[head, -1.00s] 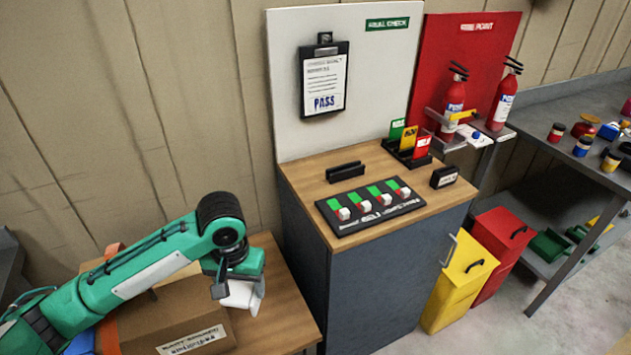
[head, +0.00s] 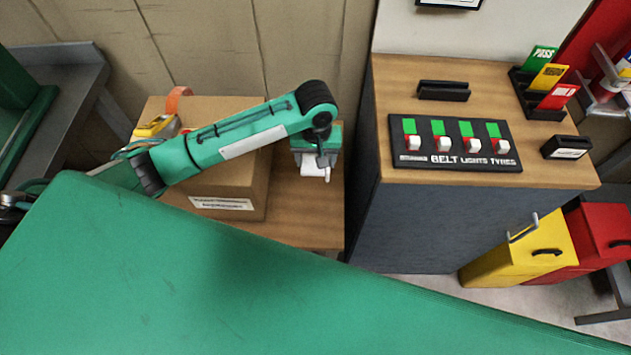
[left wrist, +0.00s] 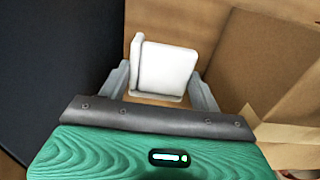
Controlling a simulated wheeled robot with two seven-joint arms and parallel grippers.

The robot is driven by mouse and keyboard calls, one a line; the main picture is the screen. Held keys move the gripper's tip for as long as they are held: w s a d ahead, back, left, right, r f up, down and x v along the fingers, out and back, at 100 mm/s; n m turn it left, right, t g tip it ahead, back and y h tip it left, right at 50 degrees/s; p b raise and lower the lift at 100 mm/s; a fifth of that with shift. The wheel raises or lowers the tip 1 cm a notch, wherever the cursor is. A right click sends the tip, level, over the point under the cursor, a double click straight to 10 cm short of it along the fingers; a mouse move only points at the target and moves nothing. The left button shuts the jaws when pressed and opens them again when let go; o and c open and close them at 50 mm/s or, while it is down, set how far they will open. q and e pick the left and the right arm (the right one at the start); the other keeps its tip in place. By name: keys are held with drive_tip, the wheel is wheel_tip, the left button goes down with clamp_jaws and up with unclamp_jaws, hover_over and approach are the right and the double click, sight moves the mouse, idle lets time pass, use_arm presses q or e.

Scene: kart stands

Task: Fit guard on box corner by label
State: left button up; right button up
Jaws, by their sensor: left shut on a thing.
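A cardboard box (head: 250,182) with a white printed label (head: 221,203) on its front stands on a wooden table, partly hidden behind my left arm. My left gripper (head: 314,172) is at the right of the box, shut on a white corner guard (head: 315,186). In the left wrist view the guard (left wrist: 166,70) sits between the two grey fingers, with the box (left wrist: 262,55) apart from it on the right. My right gripper is not in view.
The wooden table top (head: 322,215) shows bare right of the box. A grey cabinet (head: 440,230) with a switch panel (head: 455,143) stands close to the right. A yellow and orange tape dispenser (head: 160,125) is behind my arm. A large green surface fills the foreground.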

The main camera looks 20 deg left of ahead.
use_arm(q)
wheel_tip(320, 180, down, 11)
drive_tip(key=shift+f, duration=0.1)
wheel_tip(320, 180, down, 3)
drive_tip(key=shift+f, duration=0.3)
drive_tip(key=o, duration=0.9)
drive_tip(key=shift+f, duration=0.1)
drive_tip(key=shift+c, duration=0.2)
drive_tip(key=shift+o, duration=0.5)
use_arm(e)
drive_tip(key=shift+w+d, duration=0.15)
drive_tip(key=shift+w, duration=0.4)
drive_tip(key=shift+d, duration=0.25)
